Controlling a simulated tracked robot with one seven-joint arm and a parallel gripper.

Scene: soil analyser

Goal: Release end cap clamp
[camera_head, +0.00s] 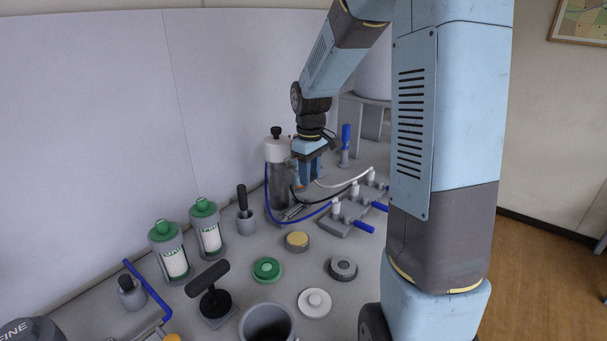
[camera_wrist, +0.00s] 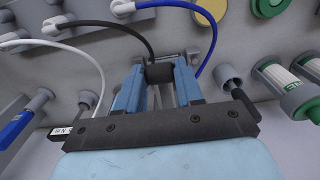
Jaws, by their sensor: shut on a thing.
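My gripper (camera_head: 307,180) is low beside the upright cylinder (camera_head: 279,175) with the white cap, in the head view. In the wrist view its two blue fingers (camera_wrist: 160,86) are closed on a short black grip, which I take to be the handle of the end cap clamp (camera_wrist: 160,73). Metal parts of the clamp show just beyond the right finger. The fingers hide most of the handle in the head view. Whether the clamp is latched or loose cannot be told.
A black hose (camera_wrist: 118,26), a white hose (camera_wrist: 50,42) and a blue hose (camera_wrist: 211,48) run close around my fingers. A valve row with blue handles (camera_head: 363,227) stands right of the gripper. Green-capped canisters (camera_head: 207,230) and several round caps stand nearer on the bench.

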